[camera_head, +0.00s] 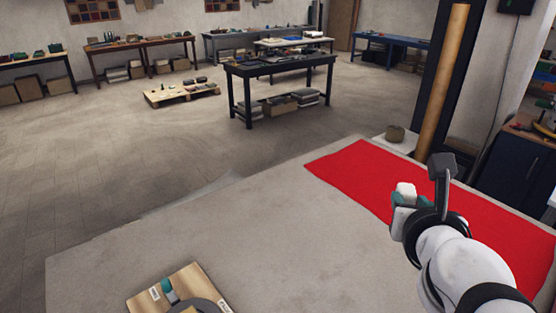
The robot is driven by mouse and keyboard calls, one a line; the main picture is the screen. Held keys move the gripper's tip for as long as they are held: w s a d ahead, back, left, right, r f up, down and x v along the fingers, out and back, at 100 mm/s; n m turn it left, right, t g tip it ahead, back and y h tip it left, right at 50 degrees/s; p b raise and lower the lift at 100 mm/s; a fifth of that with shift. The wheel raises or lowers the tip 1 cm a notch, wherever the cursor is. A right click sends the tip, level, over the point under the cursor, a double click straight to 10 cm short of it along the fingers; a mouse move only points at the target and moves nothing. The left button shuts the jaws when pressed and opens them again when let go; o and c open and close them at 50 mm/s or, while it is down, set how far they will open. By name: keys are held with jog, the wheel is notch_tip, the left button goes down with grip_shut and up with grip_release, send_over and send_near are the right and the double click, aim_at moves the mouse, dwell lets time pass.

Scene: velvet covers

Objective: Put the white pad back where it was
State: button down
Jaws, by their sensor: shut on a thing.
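My gripper (422,190) is at the right, in front of the red cloth in the picture. One dark finger stands up on its right side. At its left side is a small white block-shaped piece (405,189) with teal parts below it; it looks like the white pad, held in the jaws. The grip itself is partly hidden by my wrist. A wooden board (193,279) with small white labels lies at the table's front edge, with a teal piece (168,290) and a dark grey round thing (196,305) on it, cut off by the frame.
A red cloth (358,175) lies flat on the right of the grey table (240,235). The middle of the table is clear. A small brown roll (395,133) sits beyond the cloth, near an upright tan tube (444,80). Workbenches stand far off.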

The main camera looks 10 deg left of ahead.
jog(key=w+a+f+n+g+y, duration=0.2)
jog(key=a+f+n+y, duration=0.2)
jog(key=a, duration=0.6)
jog(key=w+a+f+n+g+y, duration=0.25)
jog(key=a+f+n+y, duration=0.2)
jog(key=a, duration=0.55)
jog(key=w+a+f+n+g+y, duration=0.25)
jog(key=a+f+n+y, duration=0.2)
jog(key=a, duration=0.65)
jog(key=s+a+f+n+g, duration=0.2)
jog(key=s+a+f, duration=0.4)
jog(key=a, duration=0.4)
jog(key=s+a+f+n+g+y, duration=0.1)
jog(key=s+a+f+n+g, duration=0.1)
jog(key=s+a+f, duration=0.4)
jog(key=s+a+f+n+g+y, duration=0.1)
jog(key=s+a+f, duration=0.4)
jog(key=a, duration=1)
jog(key=shift+s+a+f+n+g, duration=0.1)
jog(key=shift+s+f+n+g, duration=0.2)
jog(key=shift+f, duration=0.35)
jog(key=shift+s+a+f+n+g, duration=0.1)
jog(key=shift+f+n+g, duration=0.25)
jog(key=shift+f, duration=0.3)
jog(key=shift+s+a+f, duration=0.15)
jog(key=shift+f, duration=2)
jog(key=shift+f, duration=0.1)
